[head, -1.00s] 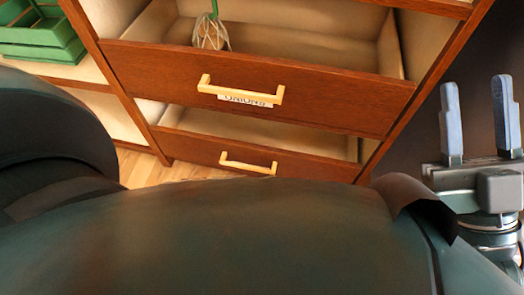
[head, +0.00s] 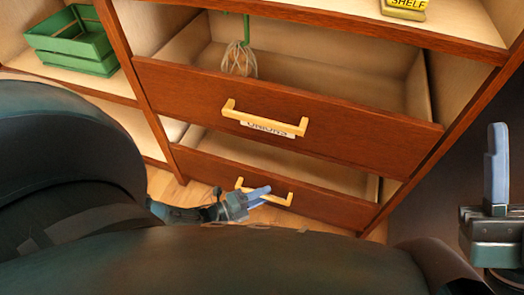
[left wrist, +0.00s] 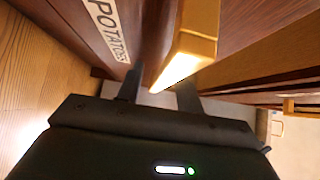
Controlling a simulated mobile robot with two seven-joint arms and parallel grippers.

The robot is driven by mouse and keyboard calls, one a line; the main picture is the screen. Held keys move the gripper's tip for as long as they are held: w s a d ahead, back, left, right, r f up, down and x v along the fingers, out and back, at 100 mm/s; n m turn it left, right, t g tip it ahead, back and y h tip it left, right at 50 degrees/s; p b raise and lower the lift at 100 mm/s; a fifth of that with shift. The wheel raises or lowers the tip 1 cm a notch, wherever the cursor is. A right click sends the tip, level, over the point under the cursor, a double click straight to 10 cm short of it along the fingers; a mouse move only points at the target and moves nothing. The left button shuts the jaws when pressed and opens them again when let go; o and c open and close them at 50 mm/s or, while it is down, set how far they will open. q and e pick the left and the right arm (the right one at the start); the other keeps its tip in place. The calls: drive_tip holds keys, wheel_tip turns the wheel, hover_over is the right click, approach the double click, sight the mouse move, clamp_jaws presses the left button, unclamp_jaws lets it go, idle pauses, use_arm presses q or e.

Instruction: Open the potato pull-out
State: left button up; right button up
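The lower drawer (head: 330,203) has a dark red-brown front and a pale yellow bar handle (head: 283,200). The left wrist view shows its POTATOES label (left wrist: 107,28) and the handle (left wrist: 190,50) close up. Part of its pale inside shows above the front; I cannot tell how far out it stands. My left gripper (head: 262,192) is at this handle. In the left wrist view its fingers (left wrist: 158,92) are apart, with the handle bar in line with the gap between them; contact is unclear. My right gripper (head: 510,165) is raised at the right edge, one finger visible, the other out of frame.
A green crate (head: 70,42) sits on the left shelf. Wooden floor lies below left.

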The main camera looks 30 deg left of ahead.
use_arm(q)
drive_tip(key=shift+w, duration=0.1)
drive_tip(key=shift+c, duration=0.5)
clamp_jaws()
